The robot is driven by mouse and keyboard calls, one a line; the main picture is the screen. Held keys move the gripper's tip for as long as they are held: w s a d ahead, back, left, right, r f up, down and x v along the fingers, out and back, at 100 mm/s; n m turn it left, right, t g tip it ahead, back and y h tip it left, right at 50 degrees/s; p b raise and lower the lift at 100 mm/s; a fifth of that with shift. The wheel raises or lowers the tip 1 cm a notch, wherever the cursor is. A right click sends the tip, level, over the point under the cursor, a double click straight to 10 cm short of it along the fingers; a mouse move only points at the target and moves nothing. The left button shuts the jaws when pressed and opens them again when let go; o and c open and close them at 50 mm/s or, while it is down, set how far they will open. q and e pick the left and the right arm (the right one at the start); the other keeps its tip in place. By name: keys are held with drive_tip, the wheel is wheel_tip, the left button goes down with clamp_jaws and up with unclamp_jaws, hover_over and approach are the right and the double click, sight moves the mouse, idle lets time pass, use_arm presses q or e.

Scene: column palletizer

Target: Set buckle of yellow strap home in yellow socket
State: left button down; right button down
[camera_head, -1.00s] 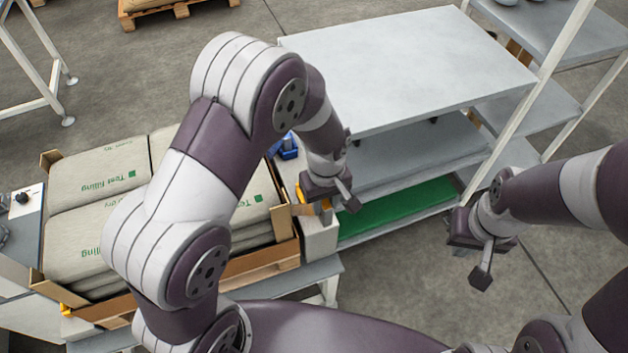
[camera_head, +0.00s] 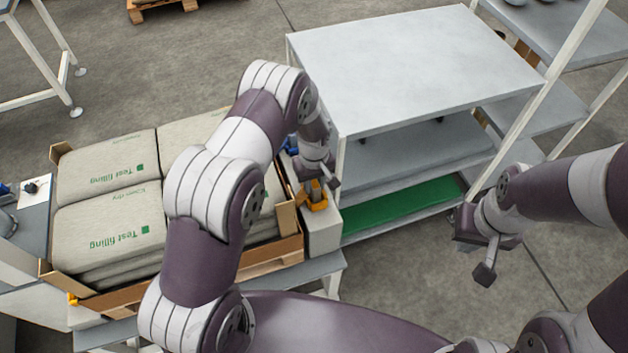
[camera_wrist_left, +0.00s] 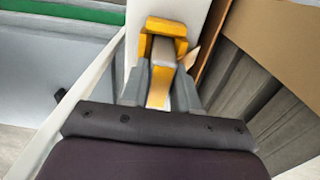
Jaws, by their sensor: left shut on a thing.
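The yellow socket (camera_head: 313,203) sits on the pale block beside the sack tray, just below my left gripper (camera_head: 320,178). In the left wrist view the socket (camera_wrist_left: 165,32) is a yellow frame straight ahead of the fingers. My left gripper (camera_wrist_left: 161,88) is shut on the grey buckle (camera_wrist_left: 163,54), with the yellow strap (camera_wrist_left: 157,94) showing between the fingers. The buckle's front end lies at the socket's opening; how deep it sits I cannot tell. My right gripper (camera_head: 484,255) hangs over open floor at the right, apart from everything; its finger gap is unclear.
Sacks (camera_head: 110,163) lie in a cardboard-edged tray (camera_head: 270,252) on the left. A grey table (camera_head: 410,65) with lower shelves and a green sheet (camera_head: 400,212) is close on the right.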

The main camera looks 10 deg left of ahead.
sight(314, 182)
use_arm(q)
drive_tip(key=c, duration=0.8)
unclamp_jaws()
drive_tip(key=shift+c, duration=0.2)
wheel_tip(314, 182, up, 11)
drive_tip(key=b, duration=0.1)
drive_tip(key=s+a+r+m, duration=0.2)
drive_tip(key=s+r, duration=0.3)
drive_tip(key=s, duration=0.4)
drive_tip(key=s+a+r+m+t, duration=0.1)
drive_tip(key=s+r+m, duration=0.4)
drive_tip(key=s, duration=0.5)
drive_tip(key=shift+a+r, duration=0.25)
drive_tip(key=shift+a, duration=0.4)
